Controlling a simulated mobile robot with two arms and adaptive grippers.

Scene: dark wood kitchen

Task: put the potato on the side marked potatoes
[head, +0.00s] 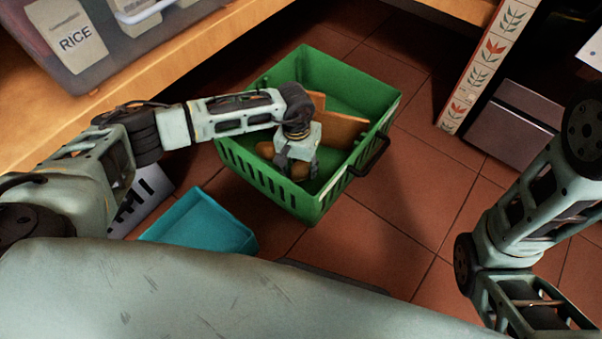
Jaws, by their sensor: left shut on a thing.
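A green crate (281,203) with slotted walls and a dark handle stands on the tiled floor. A wooden divider (345,130) shows inside it, partly hidden by my left arm. My left gripper (296,168) points down into the crate's near part and is shut on a brown potato (299,172). Another brown rounded shape, probably a potato, shows just left of the gripper. Any markings on the crate's sides cannot be read from here. My right arm is at the right edge, and its gripper is out of view.
A teal tray (200,226) lies on the floor left of the crate. A wooden shelf (190,55) holds a bin with a bag labelled RICE (69,38). A tiled post (483,75) and a grey-brown box (514,125) stand to the right. Floor right of the crate is clear.

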